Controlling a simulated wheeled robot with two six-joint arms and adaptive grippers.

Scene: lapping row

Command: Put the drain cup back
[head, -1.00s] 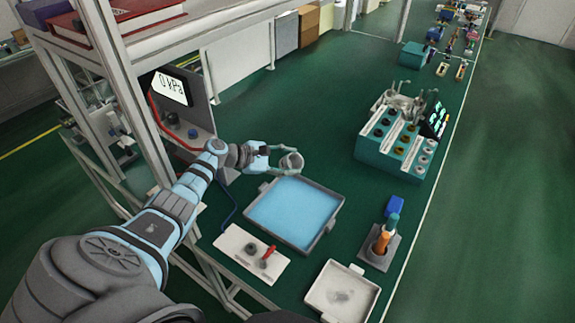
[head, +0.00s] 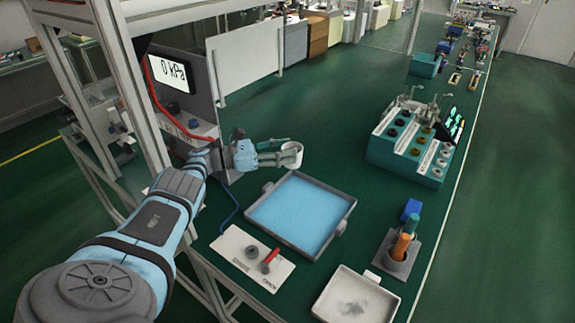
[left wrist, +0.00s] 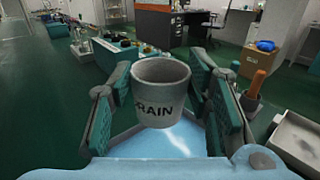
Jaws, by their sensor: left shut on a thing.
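The drain cup (head: 293,154) is a small grey cup, held upright in my left gripper (head: 284,154). In the left wrist view the drain cup (left wrist: 160,92) shows dark lettering ending in "RAIN" and sits between the two teal-padded fingers of the left gripper (left wrist: 165,100). The cup is above the far edge of the tray with a blue surface (head: 302,214). My right gripper is in neither view.
A panel with a red lever (head: 268,264) lies in front of the blue tray. A pale shallow tray (head: 352,299) is at the front right, with a holder of colored-handled tools (head: 397,259) behind it. A teal rack (head: 402,160) stands farther back.

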